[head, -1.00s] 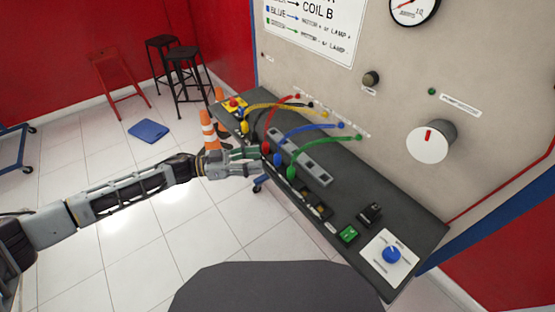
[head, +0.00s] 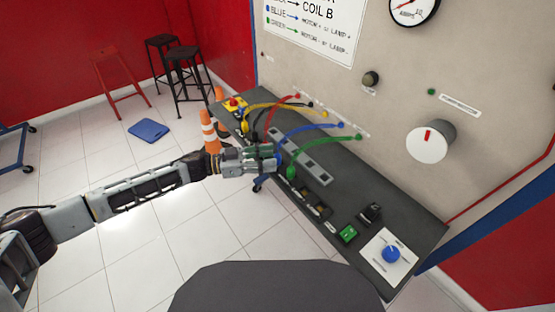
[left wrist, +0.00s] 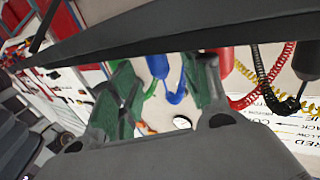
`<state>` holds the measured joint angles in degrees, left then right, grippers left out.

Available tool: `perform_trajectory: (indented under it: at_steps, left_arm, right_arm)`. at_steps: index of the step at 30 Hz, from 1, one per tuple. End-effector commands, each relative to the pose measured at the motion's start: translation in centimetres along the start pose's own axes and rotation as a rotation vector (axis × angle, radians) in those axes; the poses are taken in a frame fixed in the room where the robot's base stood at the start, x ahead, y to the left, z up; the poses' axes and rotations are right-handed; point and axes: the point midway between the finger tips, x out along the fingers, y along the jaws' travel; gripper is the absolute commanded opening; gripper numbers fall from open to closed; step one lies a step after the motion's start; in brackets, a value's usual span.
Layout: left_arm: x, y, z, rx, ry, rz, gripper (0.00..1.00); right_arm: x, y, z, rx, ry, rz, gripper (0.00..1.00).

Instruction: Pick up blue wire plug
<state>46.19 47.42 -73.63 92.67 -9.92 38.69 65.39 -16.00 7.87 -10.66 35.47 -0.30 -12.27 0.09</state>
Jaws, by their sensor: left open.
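The blue wire (head: 312,126) arches in the head view from the panel down to the console. Its blue plug (left wrist: 157,66) shows in the left wrist view between my two green-padded fingers, with a coiled blue lead below it. In the head view my gripper mostly hides this plug. My left gripper (head: 272,157) is open, with its fingers at the row of plugs; it also shows in the left wrist view (left wrist: 163,85). I cannot tell whether either finger touches the plug. My right gripper is not in view.
The green plug (head: 291,173) stands close beside my left gripper. Red (left wrist: 222,64) and black (left wrist: 289,104) plugs with coiled leads are on the other side. Yellow wires (head: 270,106) lie farther back. A black console (head: 385,218) and an upright panel (head: 395,125) bound the space.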

Motion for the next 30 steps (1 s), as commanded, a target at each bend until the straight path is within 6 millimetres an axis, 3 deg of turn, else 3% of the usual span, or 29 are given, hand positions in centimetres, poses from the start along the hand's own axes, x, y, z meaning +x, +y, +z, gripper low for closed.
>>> perform_trajectory:
  at_steps: [9,27,30]
  left_arm:
    - [3.1,0.0,-0.1,0.001,0.0,0.001,0.47]
    - [3.6,0.0,0.0,0.0,-0.001,0.0,0.47]
    - [3.6,0.0,0.0,0.0,-0.001,0.0,0.34]
  right_arm:
    - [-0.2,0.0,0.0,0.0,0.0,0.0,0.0]
    - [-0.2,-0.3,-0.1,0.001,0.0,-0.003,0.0]
    - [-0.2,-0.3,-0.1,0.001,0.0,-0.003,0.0]
